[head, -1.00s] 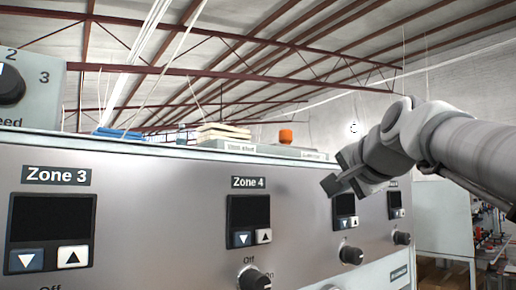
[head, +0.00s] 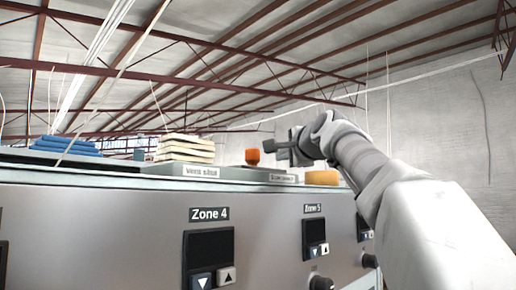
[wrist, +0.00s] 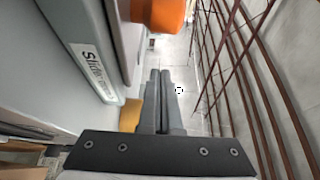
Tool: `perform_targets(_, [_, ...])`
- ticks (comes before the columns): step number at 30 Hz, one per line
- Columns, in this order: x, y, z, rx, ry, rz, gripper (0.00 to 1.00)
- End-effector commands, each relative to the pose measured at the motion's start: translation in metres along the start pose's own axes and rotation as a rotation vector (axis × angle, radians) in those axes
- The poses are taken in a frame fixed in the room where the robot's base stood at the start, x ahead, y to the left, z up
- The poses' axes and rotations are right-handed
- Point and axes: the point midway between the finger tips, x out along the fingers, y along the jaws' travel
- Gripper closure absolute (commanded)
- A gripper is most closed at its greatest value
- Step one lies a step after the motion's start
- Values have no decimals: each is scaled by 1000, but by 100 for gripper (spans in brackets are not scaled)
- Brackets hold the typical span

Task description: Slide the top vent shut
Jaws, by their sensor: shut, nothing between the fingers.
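The top vent is a low grey box on top of the press. Its front edge carries a "Vent shut" label (head: 201,171) and, farther right, a smaller label (head: 283,177) that begins "Slide" in the wrist view (wrist: 92,72). An orange knob (head: 252,156) stands up from the vent, just left of my gripper; it also shows at the top of the wrist view (wrist: 158,12). My gripper (head: 270,152) is shut and empty, above the vent top and right of the knob. In the wrist view its fingers (wrist: 160,78) lie together below the knob, apart from it in the picture.
A stack of pale boards (head: 184,148) and folded blue cloths (head: 65,146) lie to the left. The front panel (head: 130,225) has zone displays and knobs. Open air lies above.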

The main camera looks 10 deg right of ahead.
Motion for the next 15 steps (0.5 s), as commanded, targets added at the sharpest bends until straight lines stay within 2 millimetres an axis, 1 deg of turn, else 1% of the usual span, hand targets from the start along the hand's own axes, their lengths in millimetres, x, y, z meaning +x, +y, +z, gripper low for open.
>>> perform_targets(1, [11, -3, 0, 1, -1, 1, 100])
perform_targets(3, [23, -2, 0, 0, -1, 2, 100])
perform_targets(6, [14, -1, 18, -2, -3, -2, 100])
perform_targets(9, [10, 0, 29, -2, -2, 0, 100])
perform_targets(15, [7, 0, 38, -1, 0, 0, 100])
